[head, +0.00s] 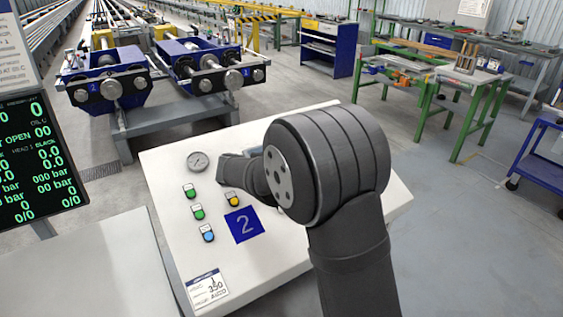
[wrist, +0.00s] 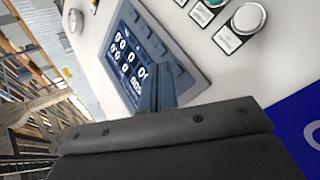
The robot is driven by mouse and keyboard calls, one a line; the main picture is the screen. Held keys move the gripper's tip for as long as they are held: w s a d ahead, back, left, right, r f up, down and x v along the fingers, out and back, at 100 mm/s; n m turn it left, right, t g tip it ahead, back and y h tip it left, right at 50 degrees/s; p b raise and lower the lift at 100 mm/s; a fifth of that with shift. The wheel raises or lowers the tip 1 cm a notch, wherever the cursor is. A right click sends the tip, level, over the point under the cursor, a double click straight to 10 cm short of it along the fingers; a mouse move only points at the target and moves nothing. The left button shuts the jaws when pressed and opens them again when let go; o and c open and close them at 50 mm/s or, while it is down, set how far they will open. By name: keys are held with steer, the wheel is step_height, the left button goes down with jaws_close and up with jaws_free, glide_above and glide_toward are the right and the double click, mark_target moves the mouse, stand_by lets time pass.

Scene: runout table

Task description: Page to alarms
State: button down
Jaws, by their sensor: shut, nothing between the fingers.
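A small display unit (wrist: 128,58) with a dark blue screen and white digits shows in the wrist view, set in the pale control panel. A column of grey keys (wrist: 168,52) runs along the right side of its screen. My gripper (wrist: 165,88) is shut and empty, its narrow fingers over the lower right corner of the unit, close to the keys. I cannot tell whether the tips touch a key. In the head view my gripper (head: 228,166) is over the sloping panel (head: 265,277), and my wrist hides the display. The digits are too blurred to read surely.
A round gauge (head: 198,161), green buttons (head: 190,191), a blue button (head: 208,233) and a yellow button (head: 233,199) are on the panel, near a blue "2" plate (head: 243,224). A dark readout screen (head: 38,160) stands at left. Floor right of the panel is clear.

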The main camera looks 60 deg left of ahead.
steer(key=shift+f, duration=0.1)
steer(key=shift+a+f, duration=0.2)
steer(key=shift+f, duration=0.1)
steer(key=shift+a+f, duration=0.2)
steer(key=shift+f, duration=0.2)
stand_by(0.9)
steer(key=shift+d+r, duration=0.4)
steer(key=shift+r, duration=0.4)
steer(key=shift+r, duration=0.1)
steer(key=r, duration=0.1)
steer(key=d+r, duration=0.1)
steer(key=r, duration=0.1)
steer(key=d+r, duration=0.1)
steer(key=r, duration=0.1)
steer(key=shift+d+r, duration=0.1)
steer(key=shift+d, duration=0.15)
stand_by(0.5)
